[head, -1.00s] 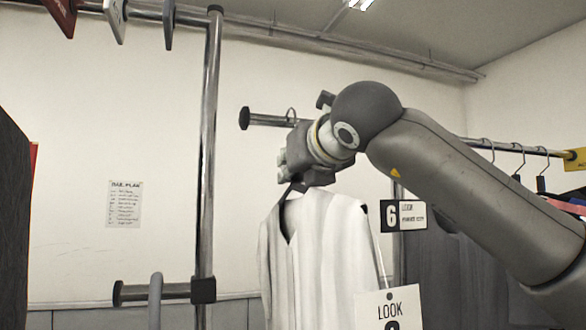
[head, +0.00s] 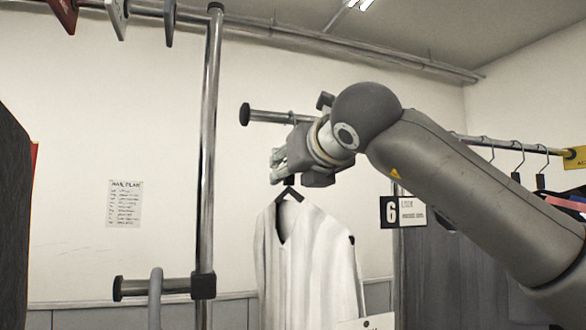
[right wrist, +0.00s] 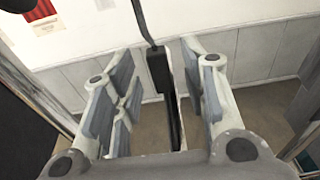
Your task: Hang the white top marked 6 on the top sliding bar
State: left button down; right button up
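The white top (head: 305,250) hangs upright on a black hanger (head: 289,192) in the head view. A thin hook (head: 291,116) shows at the top sliding bar (head: 270,117), near its black end cap, in line above the hanger. My right gripper (head: 284,168) is just below the bar, at the hanger's neck. In the right wrist view the fingers (right wrist: 160,95) stand apart, with the hanger's black neck (right wrist: 160,72) between them and gaps on both sides. The white tag (head: 368,322) on the top is mostly cut off. My left gripper is not in view.
A sign with 6 (head: 403,211) is right of the top. Several hangers (head: 516,160) hang farther right on the bar. A chrome post (head: 208,150) and a lower bar (head: 150,288) stand left. A paper list (head: 124,204) is on the wall.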

jog(key=v, duration=1.2)
jog(key=shift+d, duration=0.1)
